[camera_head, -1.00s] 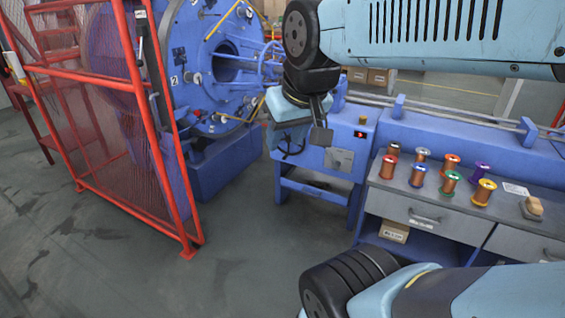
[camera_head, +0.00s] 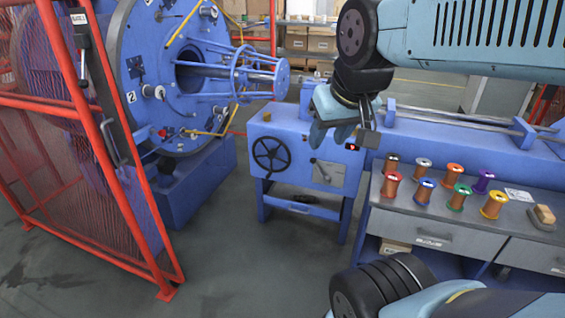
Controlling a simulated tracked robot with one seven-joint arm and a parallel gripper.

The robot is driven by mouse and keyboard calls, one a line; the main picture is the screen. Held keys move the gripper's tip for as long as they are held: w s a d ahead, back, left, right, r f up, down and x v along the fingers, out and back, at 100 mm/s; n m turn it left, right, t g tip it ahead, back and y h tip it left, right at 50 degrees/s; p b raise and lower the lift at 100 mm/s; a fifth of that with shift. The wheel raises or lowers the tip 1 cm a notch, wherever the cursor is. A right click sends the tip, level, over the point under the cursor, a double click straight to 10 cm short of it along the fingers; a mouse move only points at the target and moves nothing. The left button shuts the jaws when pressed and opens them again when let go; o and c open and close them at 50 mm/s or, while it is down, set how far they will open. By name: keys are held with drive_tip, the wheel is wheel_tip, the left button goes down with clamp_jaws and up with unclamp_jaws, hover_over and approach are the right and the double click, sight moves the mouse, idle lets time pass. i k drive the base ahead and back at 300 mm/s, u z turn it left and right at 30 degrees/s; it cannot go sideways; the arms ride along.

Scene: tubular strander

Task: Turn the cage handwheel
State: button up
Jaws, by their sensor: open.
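A black spoked handwheel (camera_head: 271,154) is mounted on the front of a blue machine cabinet (camera_head: 307,140), in the middle of the picture. It is in plain view and nothing touches it. My gripper (camera_head: 330,138) hangs at the end of my arm, above and to the right of the handwheel in the picture, apart from it. It is open, and I see nothing held in it. It covers part of the cabinet's upper right. The gap in depth between gripper and wheel is hard to tell.
A red mesh guard (camera_head: 95,170) stands at the left before the big blue rotor disc (camera_head: 165,90). A blue spoked cage (camera_head: 240,75) sticks out above the cabinet. Several spools stand on the grey bench (camera_head: 395,210) at the right. The floor (camera_head: 245,250) in front is clear.

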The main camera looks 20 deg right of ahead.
sight(271, 154)
drive_tip(key=z, duration=0.3)
drive_tip(key=i, duration=1.2)
drive_tip(key=u, duration=0.25)
